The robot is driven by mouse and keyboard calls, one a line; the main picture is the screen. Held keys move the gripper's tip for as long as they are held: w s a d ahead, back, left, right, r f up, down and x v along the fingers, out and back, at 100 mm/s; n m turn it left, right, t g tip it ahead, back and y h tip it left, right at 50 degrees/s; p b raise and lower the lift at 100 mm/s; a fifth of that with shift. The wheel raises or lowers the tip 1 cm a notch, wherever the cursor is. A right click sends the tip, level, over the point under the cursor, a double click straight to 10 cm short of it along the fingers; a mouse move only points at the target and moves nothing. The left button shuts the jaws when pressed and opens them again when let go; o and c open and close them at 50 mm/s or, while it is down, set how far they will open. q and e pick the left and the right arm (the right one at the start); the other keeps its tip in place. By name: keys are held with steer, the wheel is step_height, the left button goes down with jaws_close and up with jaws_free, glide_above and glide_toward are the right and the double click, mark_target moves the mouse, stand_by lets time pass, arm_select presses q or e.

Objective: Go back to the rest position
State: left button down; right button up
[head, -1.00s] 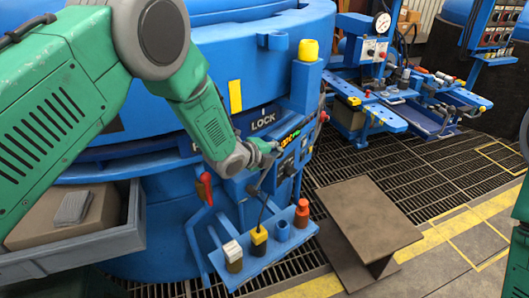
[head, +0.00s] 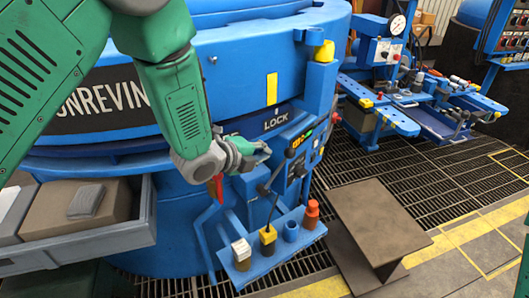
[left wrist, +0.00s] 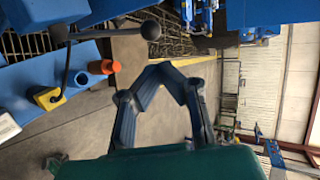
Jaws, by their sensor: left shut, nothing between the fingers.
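My left gripper (head: 262,154) is in front of the blue furnace (head: 230,85), close to the small panel under the LOCK label. It is shut and looks empty. In the left wrist view the fingertips (left wrist: 166,70) meet with only floor behind them. A black lever with a ball knob (head: 289,154) is just right of the gripper in the head view; I cannot tell whether they touch. The lever and its knob (left wrist: 150,30) also show at the upper left of the left wrist view, apart from the fingertips. My right gripper is out of view.
A blue shelf (head: 262,262) carries white, yellow, blue and red-orange fittings below the gripper. A red handle (head: 216,188) is beside my wrist. A grey tray (head: 80,247) with boxes is at left. A brown steel beam (head: 380,222) stands on the grating at right.

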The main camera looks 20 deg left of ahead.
arm_select(q)
steer(key=shift+a, duration=0.1)
steer(key=s+a+f+n+g+y, duration=0.2)
steer(key=s+a+f+n, duration=0.1)
steer(key=s+f+n, duration=0.4)
steer(key=s+a+f+n+g+y, duration=0.25)
steer(key=s+f+n, duration=0.25)
steer(key=s+f, duration=0.4)
steer(key=s+a+f+n+g, duration=0.2)
steer(key=s+n, duration=0.2)
steer(key=s, duration=0.3)
steer(key=s+a+f+n+g+y, duration=0.1)
steer(key=s+n, duration=0.3)
steer(key=s, duration=0.4)
steer(key=s+a+f+n+g, duration=0.2)
steer(key=s+n+g, duration=0.1)
steer(key=s, duration=0.4)
steer(key=shift+s+a+f+n, duration=0.3)
steer(key=shift+f+n, duration=0.1)
steer(key=shift+n, duration=0.1)
steer(key=shift+w, duration=0.15)
